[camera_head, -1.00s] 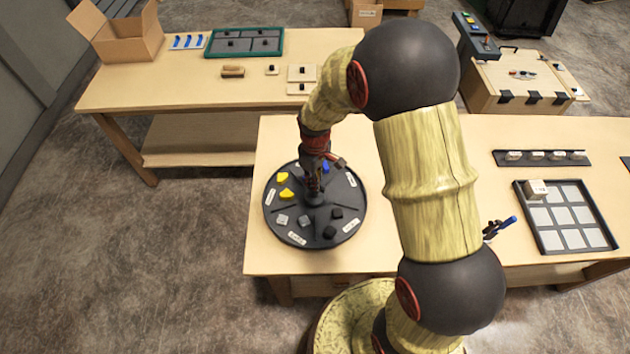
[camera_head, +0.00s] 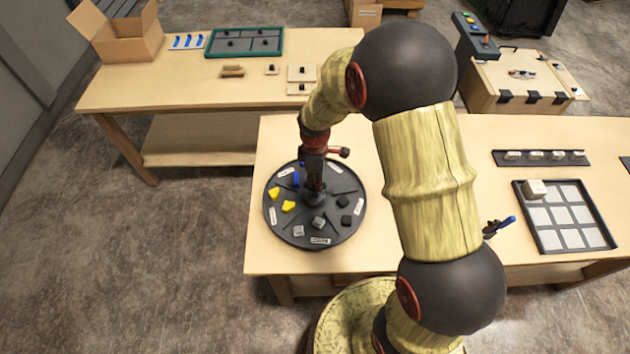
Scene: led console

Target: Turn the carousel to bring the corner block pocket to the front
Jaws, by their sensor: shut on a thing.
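The carousel (camera_head: 272,217) is a round dark turntable on the front table, with ribs dividing it into pockets and white labels near its rim. Its pockets hold yellow pieces (camera_head: 288,206) at left, grey pieces (camera_head: 319,223) at the front, black pieces (camera_head: 346,219) at right and a blue piece (camera_head: 296,180) at the back left. The labels are too small to read, so I cannot tell which pocket is for the corner block. My gripper (camera_head: 314,190) points down at the carousel's centre, shut on its central knob; the fingertips are partly hidden.
A dark grid tray (camera_head: 545,240) with one pale block (camera_head: 535,188) lies at right, below a black rack (camera_head: 540,158). The back table (camera_head: 130,98) holds a cardboard box (camera_head: 118,38) and trays. Table space around the carousel is clear.

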